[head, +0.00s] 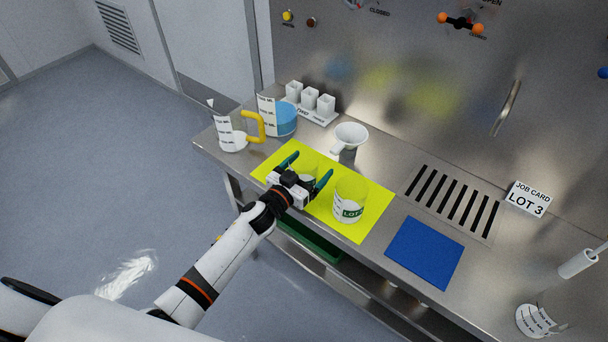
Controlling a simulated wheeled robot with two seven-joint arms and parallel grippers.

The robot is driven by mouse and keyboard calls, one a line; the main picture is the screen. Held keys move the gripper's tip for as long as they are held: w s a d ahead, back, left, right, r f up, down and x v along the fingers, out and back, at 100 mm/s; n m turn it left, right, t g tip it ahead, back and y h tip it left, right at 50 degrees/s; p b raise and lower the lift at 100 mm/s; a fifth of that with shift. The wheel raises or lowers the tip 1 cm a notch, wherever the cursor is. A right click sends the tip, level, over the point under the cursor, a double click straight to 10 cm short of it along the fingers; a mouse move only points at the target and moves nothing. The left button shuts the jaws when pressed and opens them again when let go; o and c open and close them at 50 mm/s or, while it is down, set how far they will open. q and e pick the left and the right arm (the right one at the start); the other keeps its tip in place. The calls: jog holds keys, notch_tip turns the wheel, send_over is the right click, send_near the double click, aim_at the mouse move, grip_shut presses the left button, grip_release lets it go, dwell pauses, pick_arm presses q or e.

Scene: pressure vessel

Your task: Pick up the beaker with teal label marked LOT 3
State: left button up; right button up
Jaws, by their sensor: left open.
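A clear beaker (309,168) stands on the yellow mat (372,219), partly hidden behind my left gripper; its label cannot be seen. My left gripper (313,163) is open, with its two teal fingers apart on either side of this beaker in the picture. I cannot tell whether they touch it. A second clear beaker (350,196) stands on the mat to the right of the gripper, apart from it. It has a dark green label starting with LOT; its number is not clear. My right gripper is not in view.
A card reading LOT 3 (526,198) stands at the back right. A blue mat (424,252) lies empty beside a slotted drain (452,200). A yellow-handled jug (232,138), a beaker of blue liquid (286,119) and a white funnel (351,133) stand at the left and back.

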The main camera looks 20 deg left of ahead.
pick_arm(q)
jog(key=shift+s, duration=0.1)
jog(key=c, duration=1.1)
jog(key=shift+r, duration=0.1)
